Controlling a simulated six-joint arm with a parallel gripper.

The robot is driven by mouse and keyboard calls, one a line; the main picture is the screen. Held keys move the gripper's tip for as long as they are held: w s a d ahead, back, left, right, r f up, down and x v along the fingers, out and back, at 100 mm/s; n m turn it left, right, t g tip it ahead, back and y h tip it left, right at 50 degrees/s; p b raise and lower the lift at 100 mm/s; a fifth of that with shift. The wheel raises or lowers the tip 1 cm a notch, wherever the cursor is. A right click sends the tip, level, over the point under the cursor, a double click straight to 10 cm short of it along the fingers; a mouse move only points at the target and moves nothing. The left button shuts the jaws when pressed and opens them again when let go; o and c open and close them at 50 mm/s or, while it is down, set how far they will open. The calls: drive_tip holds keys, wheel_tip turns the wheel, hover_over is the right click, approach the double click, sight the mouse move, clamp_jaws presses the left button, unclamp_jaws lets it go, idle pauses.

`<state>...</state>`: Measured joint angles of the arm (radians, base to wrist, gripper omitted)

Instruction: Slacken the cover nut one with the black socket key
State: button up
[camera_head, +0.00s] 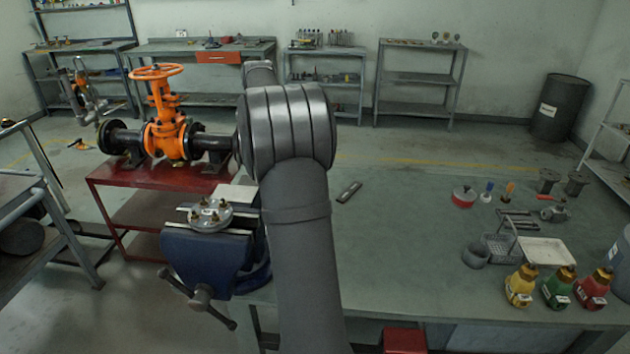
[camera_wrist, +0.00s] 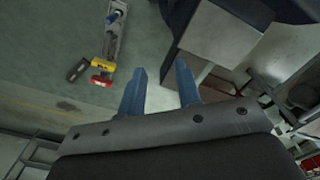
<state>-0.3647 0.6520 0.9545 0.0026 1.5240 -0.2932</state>
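My gripper (camera_wrist: 160,66) is open and empty in the wrist view, its two blue fingers apart above the green bench. A small black piece (camera_wrist: 77,70), possibly the black socket key, lies on the bench left of the fingers, beside a yellow piece (camera_wrist: 103,65) and a red piece (camera_wrist: 101,81). In the head view, the round metal cover (camera_head: 211,215) with several brass-coloured nuts sits at the blue vise (camera_head: 205,262). I cannot tell which nut is nut one. My arm hides the gripper and these coloured pieces in the head view.
An orange gate valve (camera_head: 167,127) stands on a red table (camera_head: 110,178) at the left. A dark flat item (camera_head: 349,192) lies on the bench (camera_head: 390,245).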

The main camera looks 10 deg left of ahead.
drive_tip(key=w+d+f+m, duration=0.2)
drive_tip(key=w+d+f, duration=0.1)
drive_tip(key=f, duration=0.2)
drive_tip(key=w+d+f+m, duration=0.3)
drive_tip(key=w+d+f, duration=0.1)
drive_tip(key=f, duration=0.1)
drive_tip(key=w+d+f+m, duration=0.2)
drive_tip(key=w+d+f, duration=0.1)
drive_tip(key=d+f, duration=0.1)
drive_tip(key=shift+w+f+m, duration=0.25)
drive_tip(key=shift+f+m, duration=0.05)
drive_tip(key=shift+f, duration=3.75)
clamp_jaws()
drive_tip(key=shift+r, duration=0.1)
drive_tip(key=shift+r, duration=2.9)
drive_tip(key=shift+r, duration=0.1)
